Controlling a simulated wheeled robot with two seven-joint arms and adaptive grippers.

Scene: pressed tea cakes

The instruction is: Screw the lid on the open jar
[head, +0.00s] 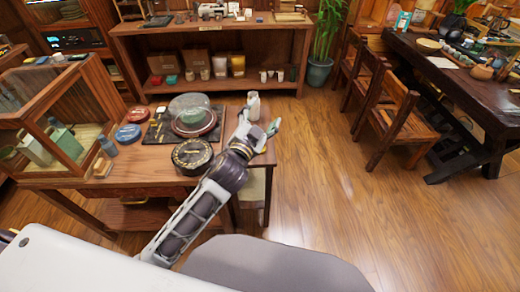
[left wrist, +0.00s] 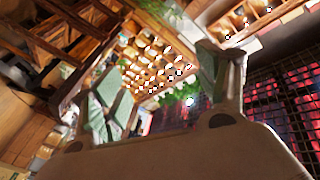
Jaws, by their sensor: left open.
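A small white jar (head: 253,106) stands upright near the right end of the wooden table (head: 150,165). I cannot tell whether its mouth is open. No loose lid can be made out for certain. My left gripper (head: 258,126) is open, just in front of the jar in the head view, and its fingers overlap the jar's lower part there. In the left wrist view my left gripper (left wrist: 160,88) has its fingers spread, with nothing between them and only blurred background beyond. My right gripper is not in view.
A clear dome on a red base (head: 194,134), a black round tin (head: 192,156), red (head: 112,115) and blue (head: 127,133) tins, and a small bottle (head: 107,146) stand on the table. A glass-sided cabinet (head: 84,95) is at left. Open floor (head: 320,190) lies right of the table.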

